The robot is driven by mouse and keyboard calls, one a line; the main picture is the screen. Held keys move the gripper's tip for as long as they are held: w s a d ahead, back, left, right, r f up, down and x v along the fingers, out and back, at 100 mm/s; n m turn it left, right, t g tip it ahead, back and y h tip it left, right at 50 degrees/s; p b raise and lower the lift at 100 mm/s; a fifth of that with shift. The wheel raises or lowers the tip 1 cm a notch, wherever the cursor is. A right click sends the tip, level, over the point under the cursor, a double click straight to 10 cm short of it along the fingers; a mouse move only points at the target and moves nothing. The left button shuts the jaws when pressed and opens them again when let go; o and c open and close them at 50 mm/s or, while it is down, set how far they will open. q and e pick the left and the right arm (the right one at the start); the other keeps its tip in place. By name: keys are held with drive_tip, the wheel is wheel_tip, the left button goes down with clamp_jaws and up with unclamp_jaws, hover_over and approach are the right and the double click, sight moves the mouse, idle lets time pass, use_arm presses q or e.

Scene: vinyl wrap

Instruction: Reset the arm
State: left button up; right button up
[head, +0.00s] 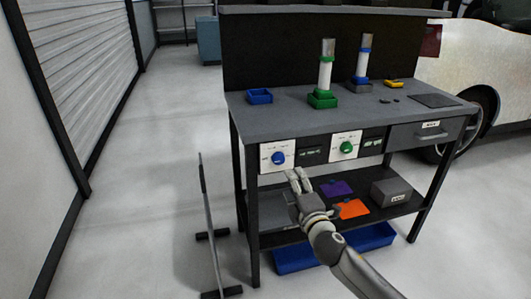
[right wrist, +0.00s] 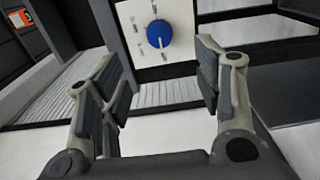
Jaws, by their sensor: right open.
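My right arm reaches in from the bottom right in the head view, and its gripper (head: 298,180) is in front of the workbench, just below the panel with the blue knob (head: 278,158). In the right wrist view, the gripper (right wrist: 160,90) is open, with its fingers wide apart and nothing between them. The blue knob (right wrist: 158,34) on its white panel shows beyond the fingertips, apart from them. My left gripper is not in view.
The workbench (head: 300,115) holds a blue tray (head: 260,96), a green-based holder (head: 322,99) and a blue-based holder (head: 361,84). A green knob (head: 346,147) is on the right panel. The lower shelf has a grey box (head: 391,192). A thin upright stand (head: 207,215) is left of the bench. Floor further left is clear.

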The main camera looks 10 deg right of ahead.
drive_tip(key=s+f+m+g+h, duration=0.1)
drive_tip(key=s+f+m+g, duration=0.35)
drive_tip(key=s+f, duration=0.55)
drive_tip(key=s+f+m+g+h, duration=0.1)
drive_tip(key=s+f+m+g, duration=0.3)
drive_tip(key=f, duration=1)
drive_tip(key=s+a+f+m+g+y+p, duration=0.1)
drive_tip(key=s+f+m+g+p, duration=0.2)
drive_tip(key=s+f, duration=0.55)
drive_tip(key=s+f+m+g+p, duration=0.2)
drive_tip(key=s+f+p, duration=0.1)
drive_tip(key=s, duration=1)
drive_tip(key=s+a+f+m+g+y+p, duration=0.1)
drive_tip(key=s+f+m+g+p, duration=0.2)
drive_tip(key=s+f, duration=0.5)
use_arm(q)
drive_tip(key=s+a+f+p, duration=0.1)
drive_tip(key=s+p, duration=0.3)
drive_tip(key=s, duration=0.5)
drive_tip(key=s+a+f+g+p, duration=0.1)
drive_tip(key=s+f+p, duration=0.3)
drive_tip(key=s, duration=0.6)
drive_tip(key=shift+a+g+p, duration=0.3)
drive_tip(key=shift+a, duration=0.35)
use_arm(e)
drive_tip(key=s+d, duration=0.2)
drive_tip(key=s, duration=1.3)
drive_tip(key=shift+d+r+h, duration=0.15)
drive_tip(key=shift+r+h, duration=0.15)
drive_tip(key=shift+r, duration=0.15)
